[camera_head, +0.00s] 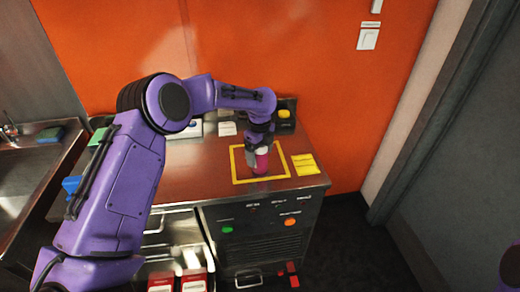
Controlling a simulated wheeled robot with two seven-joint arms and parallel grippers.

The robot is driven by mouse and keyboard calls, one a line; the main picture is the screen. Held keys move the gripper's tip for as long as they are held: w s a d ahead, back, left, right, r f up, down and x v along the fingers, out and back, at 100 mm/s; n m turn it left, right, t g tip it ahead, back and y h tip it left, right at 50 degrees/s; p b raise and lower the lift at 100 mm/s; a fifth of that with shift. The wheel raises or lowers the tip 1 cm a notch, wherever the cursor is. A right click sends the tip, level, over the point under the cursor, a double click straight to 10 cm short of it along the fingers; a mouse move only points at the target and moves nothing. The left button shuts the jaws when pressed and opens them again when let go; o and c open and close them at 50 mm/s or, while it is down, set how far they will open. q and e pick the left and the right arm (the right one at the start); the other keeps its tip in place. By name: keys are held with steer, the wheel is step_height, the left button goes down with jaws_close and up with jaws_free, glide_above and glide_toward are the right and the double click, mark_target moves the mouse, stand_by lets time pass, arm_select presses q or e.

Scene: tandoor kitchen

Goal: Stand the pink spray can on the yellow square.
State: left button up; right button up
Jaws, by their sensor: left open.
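The yellow square (235,166) is an outline on the metal counter top. The pink spray can (262,164) appears inside this outline and looks roughly upright. My left gripper (257,153) is over the can from above, with its jaws open, at the can's upper part. The gripper and wrist hide the can's top, and I cannot tell whether a finger touches it. My right gripper is not in view.
A yellow folded cloth or pad (305,164) lies right of the square. A sink (25,165) is at the left.

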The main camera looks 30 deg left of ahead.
arm_select(q)
step_height(320, 180, up, 12)
steer(key=shift+r+b, duration=0.1)
steer(key=shift+b, duration=0.55)
